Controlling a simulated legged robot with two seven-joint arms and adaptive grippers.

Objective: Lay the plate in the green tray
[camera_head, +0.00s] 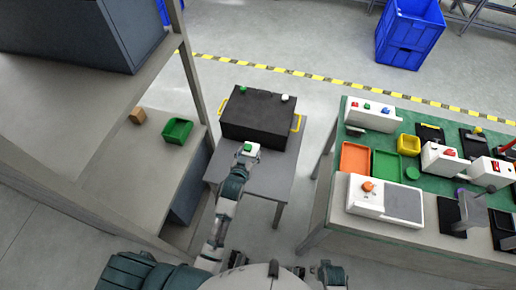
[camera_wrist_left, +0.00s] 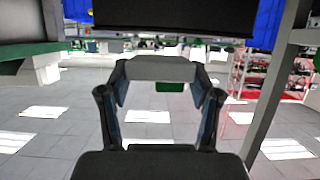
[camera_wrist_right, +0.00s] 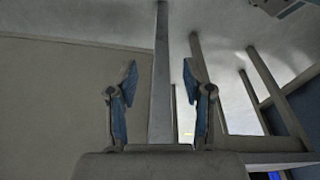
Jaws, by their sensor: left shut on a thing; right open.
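My right gripper (camera_wrist_right: 160,80) is open and empty in the right wrist view.
A black box (camera_head: 258,116) with yellow handles stands on the small table (camera_head: 265,176), just beyond the held piece. A shelf (camera_head: 150,170) at the left holds a green bin (camera_head: 177,130). White devices (camera_head: 369,115) crowd the workbench. A floor gap separates table and workbench.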

